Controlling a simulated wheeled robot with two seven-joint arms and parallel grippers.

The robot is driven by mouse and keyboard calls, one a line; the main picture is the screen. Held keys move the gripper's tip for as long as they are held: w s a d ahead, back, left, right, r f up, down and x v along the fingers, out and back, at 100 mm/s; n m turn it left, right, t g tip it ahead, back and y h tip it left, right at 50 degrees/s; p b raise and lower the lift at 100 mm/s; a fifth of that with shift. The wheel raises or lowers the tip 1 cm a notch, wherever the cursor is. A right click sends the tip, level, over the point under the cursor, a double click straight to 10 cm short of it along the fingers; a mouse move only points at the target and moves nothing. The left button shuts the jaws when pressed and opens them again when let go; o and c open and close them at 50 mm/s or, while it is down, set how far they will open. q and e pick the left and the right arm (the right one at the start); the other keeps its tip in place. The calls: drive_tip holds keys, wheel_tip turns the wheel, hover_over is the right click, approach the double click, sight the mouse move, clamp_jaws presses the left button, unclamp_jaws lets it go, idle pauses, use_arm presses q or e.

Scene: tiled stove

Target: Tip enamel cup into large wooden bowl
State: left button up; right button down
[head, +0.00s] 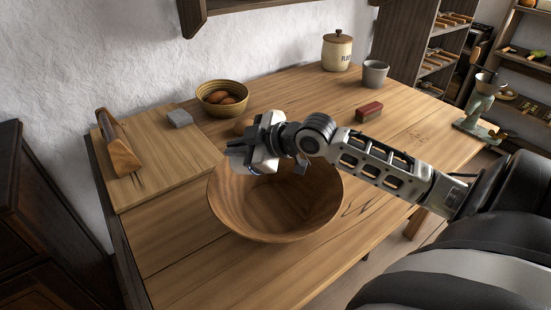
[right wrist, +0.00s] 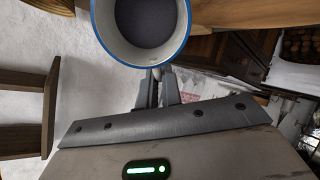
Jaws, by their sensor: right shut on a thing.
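The large wooden bowl (head: 275,215) stands on the table in the middle of the head view. My right gripper (head: 246,150) is over the far left part of its rim. In the right wrist view, the white enamel cup with a blue rim (right wrist: 183,47) is at the top, its mouth facing the camera. Dark grey content or a dark inside shows in it. The right fingers (right wrist: 158,88) are shut on the cup at its near side. In the head view I cannot clearly separate the cup from the gripper. My left gripper is not in view.
A woven bowl of eggs (head: 222,108), a grey block (head: 180,118) and a wooden slotted holder (head: 118,145) stand behind and left. A flour jar (head: 337,52), grey cup (head: 375,74) and red-brown block (head: 369,111) are farther back. The table right of the bowl is mostly clear.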

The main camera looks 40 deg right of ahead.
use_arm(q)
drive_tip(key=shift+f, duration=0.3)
use_arm(e)
drive_tip(key=shift+s+d+r+t, duration=0.1)
drive_tip(key=shift+s+t, duration=0.15)
drive_tip(key=shift+t, duration=0.05)
use_arm(q)
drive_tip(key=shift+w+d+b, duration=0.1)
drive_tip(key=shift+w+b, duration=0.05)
drive_tip(key=shift+b, duration=0.45)
use_arm(e)
drive_tip(key=shift+s+r, duration=0.1)
drive_tip(key=shift+s, duration=0.05)
use_arm(q)
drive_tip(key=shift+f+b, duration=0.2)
drive_tip(key=shift+b, duration=0.15)
use_arm(e)
drive_tip(key=shift+s+d+r+t+y, duration=0.1)
drive_tip(key=shift+s+d+t+y, duration=0.15)
drive_tip(key=shift+t, duration=0.25)
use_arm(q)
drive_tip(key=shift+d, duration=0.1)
use_arm(e)
drive_tip(key=shift+s, duration=0.25)
